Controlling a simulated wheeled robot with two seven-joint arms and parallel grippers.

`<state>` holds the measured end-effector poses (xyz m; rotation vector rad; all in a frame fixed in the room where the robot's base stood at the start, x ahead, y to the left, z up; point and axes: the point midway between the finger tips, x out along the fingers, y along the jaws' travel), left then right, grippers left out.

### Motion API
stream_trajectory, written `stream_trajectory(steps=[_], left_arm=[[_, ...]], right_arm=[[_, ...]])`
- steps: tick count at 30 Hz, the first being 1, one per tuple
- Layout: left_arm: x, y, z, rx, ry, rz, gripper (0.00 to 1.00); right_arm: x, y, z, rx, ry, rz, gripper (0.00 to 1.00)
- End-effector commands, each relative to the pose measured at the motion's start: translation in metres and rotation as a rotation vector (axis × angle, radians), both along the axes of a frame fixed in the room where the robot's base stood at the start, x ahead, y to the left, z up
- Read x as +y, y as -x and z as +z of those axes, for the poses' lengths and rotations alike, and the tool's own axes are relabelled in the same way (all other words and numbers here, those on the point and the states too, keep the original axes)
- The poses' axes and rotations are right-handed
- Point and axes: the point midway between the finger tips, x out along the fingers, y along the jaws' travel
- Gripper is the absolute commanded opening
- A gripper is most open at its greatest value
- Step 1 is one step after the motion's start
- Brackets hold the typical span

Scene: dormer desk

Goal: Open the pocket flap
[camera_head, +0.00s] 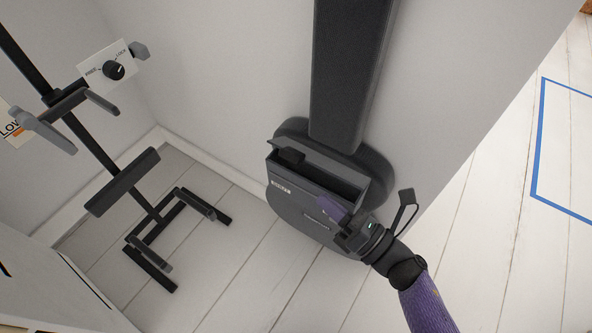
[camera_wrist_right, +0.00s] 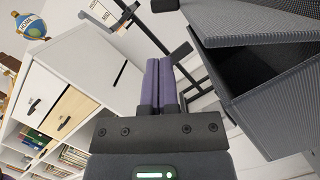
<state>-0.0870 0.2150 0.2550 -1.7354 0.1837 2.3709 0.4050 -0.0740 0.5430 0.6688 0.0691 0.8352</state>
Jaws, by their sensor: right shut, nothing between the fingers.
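A dark grey pocket (camera_head: 300,203) with a small white label is mounted low on the wall. Its flap (camera_head: 322,165) stands up at the back, and the dark opening shows below it. In the right wrist view the pocket (camera_wrist_right: 275,118) is at the right, with the flap (camera_wrist_right: 255,22) raised above the dark inside. My right gripper (camera_head: 328,207) is in front of the pocket's right part; its purple fingers (camera_wrist_right: 165,62) lie side by side, shut and empty. I cannot tell whether they touch the pocket's front. My left gripper is out of view.
A black stand (camera_head: 122,182) with grey clamps and a dial card (camera_head: 107,66) is at the left. A dark vertical panel (camera_head: 347,70) rises above the pocket. White shelves (camera_wrist_right: 75,95) fill the left of the wrist view. Blue tape (camera_head: 537,150) marks clear floor at the right.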

Motion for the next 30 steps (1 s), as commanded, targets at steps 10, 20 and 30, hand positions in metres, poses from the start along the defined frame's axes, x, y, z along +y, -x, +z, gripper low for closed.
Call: stream_trajectory(steps=[10, 20, 30], left_arm=[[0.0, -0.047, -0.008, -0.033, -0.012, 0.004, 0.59], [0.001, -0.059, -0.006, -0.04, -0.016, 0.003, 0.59], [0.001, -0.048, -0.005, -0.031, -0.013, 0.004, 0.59]], right_arm=[[0.046, -0.046, 0.011, 0.002, -0.004, -0.003, 0.0], [0.056, -0.056, 0.016, 0.002, -0.004, -0.003, 0.0], [0.056, -0.055, 0.02, 0.029, -0.025, -0.003, 0.0]])
